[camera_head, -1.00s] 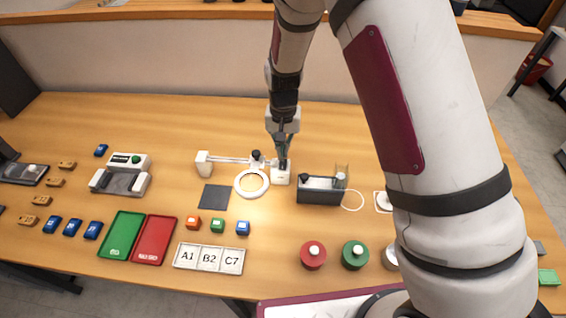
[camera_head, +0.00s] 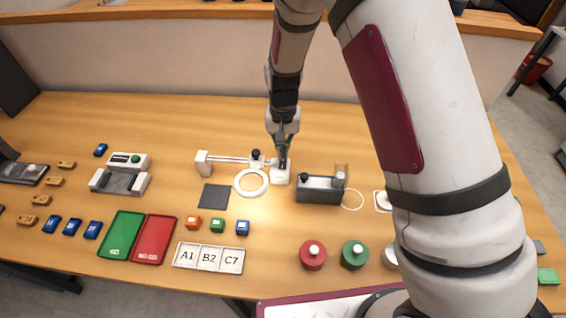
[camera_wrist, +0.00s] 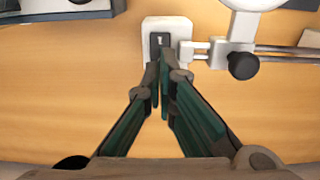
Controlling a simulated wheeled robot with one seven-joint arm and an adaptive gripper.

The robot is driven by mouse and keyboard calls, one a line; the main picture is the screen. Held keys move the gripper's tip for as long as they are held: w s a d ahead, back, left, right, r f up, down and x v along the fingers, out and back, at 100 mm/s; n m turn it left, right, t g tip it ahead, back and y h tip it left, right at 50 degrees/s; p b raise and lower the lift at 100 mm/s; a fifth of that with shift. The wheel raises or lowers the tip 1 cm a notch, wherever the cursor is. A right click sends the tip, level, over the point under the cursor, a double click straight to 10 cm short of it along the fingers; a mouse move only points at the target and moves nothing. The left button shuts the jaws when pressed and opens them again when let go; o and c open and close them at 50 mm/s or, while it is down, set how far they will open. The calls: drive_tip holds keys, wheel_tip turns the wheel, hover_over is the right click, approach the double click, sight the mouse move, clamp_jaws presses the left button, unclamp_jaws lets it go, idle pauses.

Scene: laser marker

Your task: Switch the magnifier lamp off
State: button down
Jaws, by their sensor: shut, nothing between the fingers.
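The magnifier lamp has a white ring head (camera_head: 239,187) on a thin arm from a white post (camera_head: 203,163) on the table. Its small white switch box (camera_head: 280,177) stands just right of the ring. In the wrist view the box (camera_wrist: 180,29) carries a dark rocker switch (camera_wrist: 158,41) with a light mark. My gripper (camera_head: 284,167) points down over the box and is shut and empty. In the wrist view its fingertips (camera_wrist: 161,62) are together at the near edge of the rocker. I cannot tell whether they touch it. Whether the ring is lit is unclear.
A dark knob (camera_wrist: 243,65) on the lamp arm sits close right of the fingers in the wrist view. A grey box device (camera_head: 318,190) stands right of the switch box. A dark square pad (camera_head: 214,196) lies left of the ring. Table behind is clear.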

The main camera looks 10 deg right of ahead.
drive_tip(key=shift+f+b, duration=0.3)
drive_tip(key=shift+f, duration=0.8)
idle(1.1)
drive_tip(key=shift+r, duration=0.1)
drive_tip(key=shift+r+p, duration=0.85)
drive_tip(key=shift+r, duration=2.55)
